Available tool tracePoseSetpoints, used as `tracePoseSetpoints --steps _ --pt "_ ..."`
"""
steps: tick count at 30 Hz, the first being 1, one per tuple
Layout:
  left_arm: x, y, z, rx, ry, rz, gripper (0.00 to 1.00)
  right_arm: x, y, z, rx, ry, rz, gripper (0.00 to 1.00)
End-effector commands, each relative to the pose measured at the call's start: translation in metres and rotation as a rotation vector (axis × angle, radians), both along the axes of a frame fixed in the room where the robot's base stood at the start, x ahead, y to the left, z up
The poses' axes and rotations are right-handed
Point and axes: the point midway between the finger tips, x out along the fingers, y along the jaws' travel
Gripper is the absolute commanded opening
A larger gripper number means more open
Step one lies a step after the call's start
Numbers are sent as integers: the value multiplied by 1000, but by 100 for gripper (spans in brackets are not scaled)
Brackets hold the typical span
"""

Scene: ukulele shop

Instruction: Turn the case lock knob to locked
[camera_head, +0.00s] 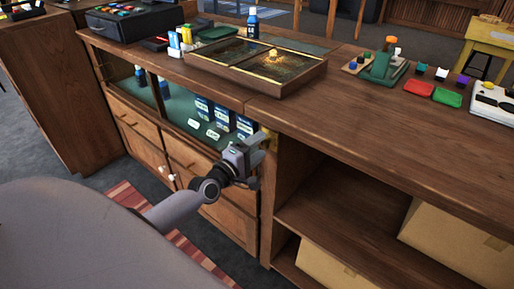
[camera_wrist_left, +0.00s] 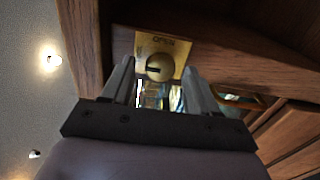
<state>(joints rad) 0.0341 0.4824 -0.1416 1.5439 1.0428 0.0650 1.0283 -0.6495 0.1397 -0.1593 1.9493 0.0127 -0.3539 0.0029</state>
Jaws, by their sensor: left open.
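The lock knob (camera_wrist_left: 160,68) is a round brass knob with a dark, roughly level slot. It sits on a brass plate (camera_wrist_left: 150,42) with dark lettering, upside down in the left wrist view, seemingly "OPEN". In the head view only a bit of brass (camera_head: 268,133) shows at the case's right post, mostly behind my gripper. The glass-fronted display case (camera_head: 180,112) holds dark blue packets and white tags. My left gripper (camera_head: 258,158) is open in front of the lock; in the left wrist view its fingers stand either side of the knob. Contact cannot be told. My right gripper is not in view.
The wooden counter (camera_head: 350,125) runs above, with a framed display tray (camera_head: 262,72), a blue bottle (camera_head: 253,22) and colored items on top. Open shelves (camera_head: 345,215) with cardboard boxes (camera_head: 455,240) lie right of the lock. Drawers and cupboard doors (camera_head: 150,150) are below the case.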

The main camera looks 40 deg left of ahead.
Motion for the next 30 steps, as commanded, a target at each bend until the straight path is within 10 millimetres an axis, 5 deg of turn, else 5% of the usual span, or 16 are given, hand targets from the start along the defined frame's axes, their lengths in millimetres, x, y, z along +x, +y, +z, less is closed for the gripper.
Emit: tracePoseSetpoints --steps 18,30 --pt "-64 5 -1 0 3 0 59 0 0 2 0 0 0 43" --pt "-71 6 0 0 0 0 59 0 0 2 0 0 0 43"
